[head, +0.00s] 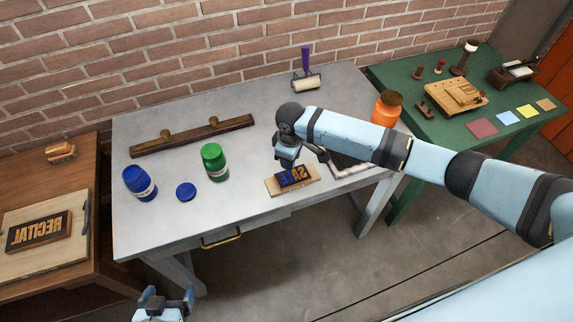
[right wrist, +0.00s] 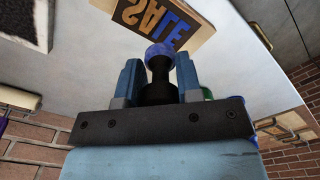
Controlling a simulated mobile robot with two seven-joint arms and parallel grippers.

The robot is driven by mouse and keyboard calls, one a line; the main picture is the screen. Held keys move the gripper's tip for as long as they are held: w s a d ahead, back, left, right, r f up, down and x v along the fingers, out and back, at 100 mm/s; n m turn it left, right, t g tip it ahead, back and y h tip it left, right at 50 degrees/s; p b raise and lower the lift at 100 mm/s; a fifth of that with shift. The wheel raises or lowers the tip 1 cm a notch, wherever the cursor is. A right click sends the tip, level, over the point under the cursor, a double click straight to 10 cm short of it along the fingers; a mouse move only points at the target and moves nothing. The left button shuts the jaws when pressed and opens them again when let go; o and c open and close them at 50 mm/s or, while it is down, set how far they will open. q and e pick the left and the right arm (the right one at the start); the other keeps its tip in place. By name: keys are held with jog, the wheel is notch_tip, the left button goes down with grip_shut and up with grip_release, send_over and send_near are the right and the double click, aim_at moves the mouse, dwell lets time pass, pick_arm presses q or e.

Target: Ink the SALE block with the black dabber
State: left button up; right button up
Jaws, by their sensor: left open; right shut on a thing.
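The SALE block (head: 294,177) lies on the grey table near its front edge, on a light wooden base. Its letters are mirrored; two look blue and two tan, on a dark ground. It also shows at the top of the right wrist view (right wrist: 160,20). My right gripper (head: 287,163) is just above the block, shut on a dabber (right wrist: 159,58) with a dark handle and a blue pad, not a black one. The pad overlaps the block's edge in the wrist view; I cannot tell whether they touch. My left gripper (head: 165,306) is open and empty, below the table's front edge.
A green jar (head: 214,162), a blue jar (head: 140,183) and a blue lid (head: 186,191) stand left of the block. An orange jar (head: 387,108) is behind my right arm. A framed dark slab (right wrist: 22,24) lies beside the block. A roller (head: 306,82) is at the back.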

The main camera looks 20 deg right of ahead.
aim_at(301, 173)
jog(key=n, duration=0.2)
jog(key=d+n+b, duration=0.1)
jog(key=n, duration=0.1)
jog(key=d+n+b, duration=0.1)
jog(key=n, duration=0.2)
jog(key=shift+w+d+r, duration=0.1)
jog(key=shift+w+r, duration=0.05)
jog(key=shift+r, duration=0.1)
jog(key=n, duration=0.1)
jog(key=d+n, duration=0.1)
jog(key=n, duration=0.1)
jog(key=n+b, duration=0.1)
jog(key=shift+d+r+n, duration=0.2)
jog(key=shift+r+n, duration=0.1)
jog(key=shift+s+f+b, duration=0.2)
jog(key=shift+f+b, duration=0.05)
jog(key=shift+b, duration=0.15)
notch_tip(301, 173, down, 3)
jog(key=b, duration=0.3)
jog(key=shift+f, duration=0.1)
jog(key=shift+f+b, duration=0.8)
jog(key=shift+b, duration=0.15)
jog(key=shift+r, duration=0.1)
jog(key=shift+f, duration=0.4)
jog(key=shift+s+f+p, duration=0.1)
jog(key=shift+f+p, duration=0.05)
jog(key=shift+p, duration=0.3)
dwell(0.5)
